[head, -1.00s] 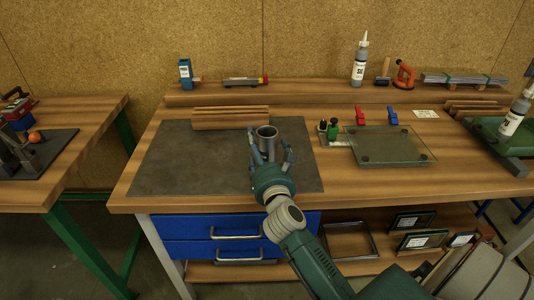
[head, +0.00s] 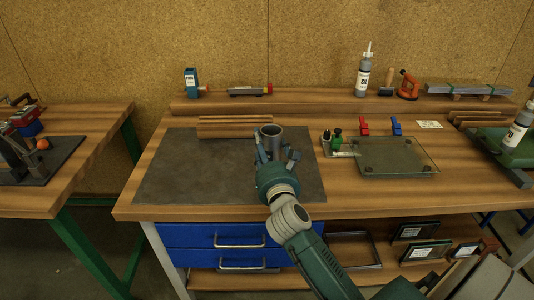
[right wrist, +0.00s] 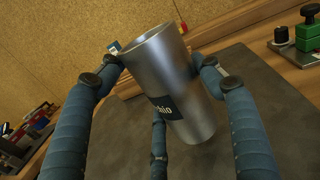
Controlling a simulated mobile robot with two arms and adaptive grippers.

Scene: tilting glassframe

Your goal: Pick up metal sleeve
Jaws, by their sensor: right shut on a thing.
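The metal sleeve (head: 271,137) is a grey, open-topped cylinder at the right part of the dark mat (head: 190,170) on the workbench. In the right wrist view the sleeve (right wrist: 178,80) shows a dark label with white lettering, partly cut off by its curve. My right gripper (head: 275,158) is shut on the sleeve, with its blue fingers around it; the fingers also show in the right wrist view (right wrist: 160,100). I cannot tell whether the sleeve's base touches the mat. My left gripper is not in view.
Wooden strips (head: 235,127) lie behind the sleeve. To the right are a glass plate (head: 395,158), red and blue clamps (head: 397,126) and small green and black pieces (head: 336,138). The mat's left part is clear.

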